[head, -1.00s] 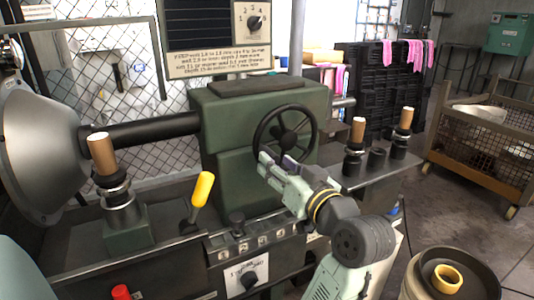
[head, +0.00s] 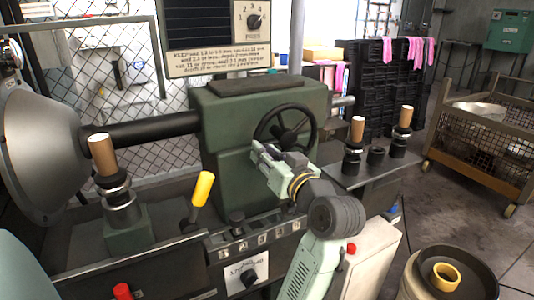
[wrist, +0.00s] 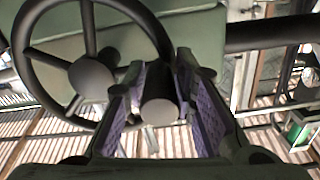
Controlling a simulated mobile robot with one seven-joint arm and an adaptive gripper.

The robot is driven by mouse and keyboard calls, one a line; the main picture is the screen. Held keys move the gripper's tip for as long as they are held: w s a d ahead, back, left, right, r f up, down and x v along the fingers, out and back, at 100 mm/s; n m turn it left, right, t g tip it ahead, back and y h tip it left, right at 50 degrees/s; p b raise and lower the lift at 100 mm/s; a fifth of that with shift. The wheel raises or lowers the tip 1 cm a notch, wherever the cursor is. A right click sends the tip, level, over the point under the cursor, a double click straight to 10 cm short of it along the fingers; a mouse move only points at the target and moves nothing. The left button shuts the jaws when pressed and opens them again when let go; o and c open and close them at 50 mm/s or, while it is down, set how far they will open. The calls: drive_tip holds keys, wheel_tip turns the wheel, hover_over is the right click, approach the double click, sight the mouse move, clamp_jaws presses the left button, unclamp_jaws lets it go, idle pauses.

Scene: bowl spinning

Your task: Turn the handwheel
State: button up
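The handwheel (head: 259,120) is a dark spoked wheel on the front of the green machine housing. In the wrist view its rim and spokes (wrist: 88,28) fill the upper left. Its round crank handle (wrist: 159,112) points toward the wrist camera. My gripper (head: 262,153) is at the lower left of the wheel in the head view and hides the handle there. In the wrist view its two purple-padded fingers (wrist: 160,85) lie on either side of the handle, closed in around it. The exact pad contact is hard to see.
A yellow-knobbed lever (head: 202,189) stands left of my gripper above the control panel. A wooden-handled tool (head: 103,155) is farther left. More tools (head: 357,132) stand on the right ledge. A bin with a yellow ring (head: 445,275) is at lower right.

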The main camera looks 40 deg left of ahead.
clamp_jaws()
idle(0.3)
drive_tip(key=shift+r, duration=0.1)
